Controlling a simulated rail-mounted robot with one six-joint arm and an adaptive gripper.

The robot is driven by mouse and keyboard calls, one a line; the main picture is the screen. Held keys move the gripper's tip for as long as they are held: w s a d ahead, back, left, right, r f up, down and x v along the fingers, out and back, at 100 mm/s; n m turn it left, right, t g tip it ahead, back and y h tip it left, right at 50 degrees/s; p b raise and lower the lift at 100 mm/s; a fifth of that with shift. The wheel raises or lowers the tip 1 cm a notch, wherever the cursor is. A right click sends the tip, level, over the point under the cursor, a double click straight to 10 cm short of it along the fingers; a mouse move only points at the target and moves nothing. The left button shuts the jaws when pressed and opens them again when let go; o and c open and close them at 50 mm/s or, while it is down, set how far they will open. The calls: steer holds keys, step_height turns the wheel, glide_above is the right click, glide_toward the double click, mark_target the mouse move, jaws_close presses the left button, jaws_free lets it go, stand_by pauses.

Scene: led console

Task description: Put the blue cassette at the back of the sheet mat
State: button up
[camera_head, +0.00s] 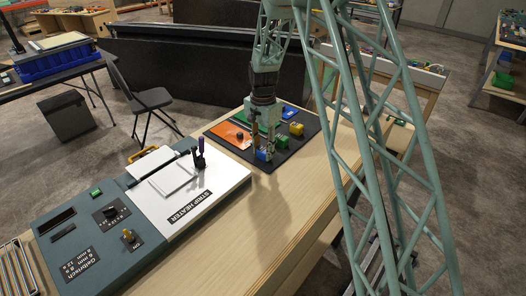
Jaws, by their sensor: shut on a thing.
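My gripper (263,150) points down over the near part of the black sheet mat (288,158). It is shut on the blue cassette (263,155), which shows low between the fingers. The fingers hide part of the cassette, and I cannot tell whether it touches the mat.
A green cassette (281,141) and a yellow cassette (296,129) stand on the mat, right of my gripper. The strip heater (195,200) stands on the bench at the near left. Bare bench top (255,220) lies in front of the mat.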

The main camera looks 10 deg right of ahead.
mark_target(263, 150)
steer(key=shift+f, duration=0.15)
steer(key=o, duration=0.9)
steer(key=shift+r+p, duration=0.35)
steer(key=shift+r, duration=5.85)
